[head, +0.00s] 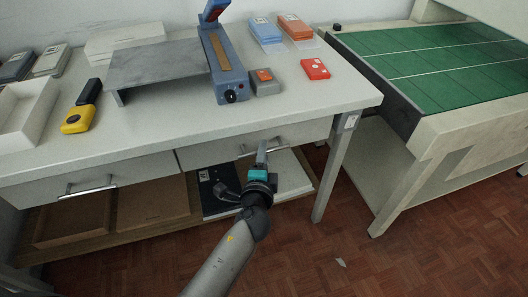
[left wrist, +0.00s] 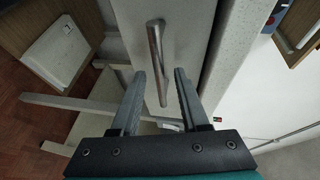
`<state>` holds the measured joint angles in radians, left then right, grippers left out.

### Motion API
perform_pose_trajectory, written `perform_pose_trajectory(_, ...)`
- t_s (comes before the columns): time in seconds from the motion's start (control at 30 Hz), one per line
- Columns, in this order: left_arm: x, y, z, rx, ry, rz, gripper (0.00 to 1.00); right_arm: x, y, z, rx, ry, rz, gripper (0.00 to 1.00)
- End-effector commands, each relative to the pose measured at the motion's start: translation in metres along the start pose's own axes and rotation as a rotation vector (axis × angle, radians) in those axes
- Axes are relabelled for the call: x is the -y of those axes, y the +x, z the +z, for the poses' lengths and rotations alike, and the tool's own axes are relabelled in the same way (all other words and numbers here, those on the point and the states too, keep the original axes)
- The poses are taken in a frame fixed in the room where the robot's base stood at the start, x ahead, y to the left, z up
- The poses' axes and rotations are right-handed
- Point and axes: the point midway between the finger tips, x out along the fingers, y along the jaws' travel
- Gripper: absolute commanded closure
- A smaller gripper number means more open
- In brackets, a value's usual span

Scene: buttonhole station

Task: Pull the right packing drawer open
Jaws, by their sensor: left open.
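The right packing drawer (head: 215,151) is a pale front under the table's right half. It looks shut, about in line with the left drawer front. Its metal bar handle (head: 276,143) is partly hidden behind my left gripper (head: 262,155). In the left wrist view the drawer front (left wrist: 188,32) fills the middle, with the handle (left wrist: 155,45) standing out from it. My left gripper's fingers (left wrist: 160,74) are open. The handle's lower end lies between the fingertips in the picture. I cannot tell whether either finger touches it. My right gripper is in neither view.
The left drawer (head: 130,173) has its own handle (head: 88,189). Boxes (head: 152,203) and a black item (head: 217,190) lie on the shelf below. A table leg (head: 334,170) stands to the right. The floor in front (head: 330,250) is mostly clear.

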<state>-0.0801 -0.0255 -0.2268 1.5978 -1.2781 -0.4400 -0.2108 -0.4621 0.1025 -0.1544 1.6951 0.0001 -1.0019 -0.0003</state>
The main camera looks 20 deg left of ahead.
Motion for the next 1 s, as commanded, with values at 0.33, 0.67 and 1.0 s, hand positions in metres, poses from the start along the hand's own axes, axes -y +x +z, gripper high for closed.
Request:
perform_pose_trajectory(0.33,0.0,0.016,0.0,0.0,0.0,0.0,0.55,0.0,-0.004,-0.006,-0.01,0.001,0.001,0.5)
perform_pose_trajectory(0.67,0.0,0.016,0.0,0.0,0.0,0.0,0.72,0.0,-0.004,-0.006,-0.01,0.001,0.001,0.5)
perform_pose_trajectory(1.0,0.0,0.016,0.0,-0.001,0.0,0.0,1.0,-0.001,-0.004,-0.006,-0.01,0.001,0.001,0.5)
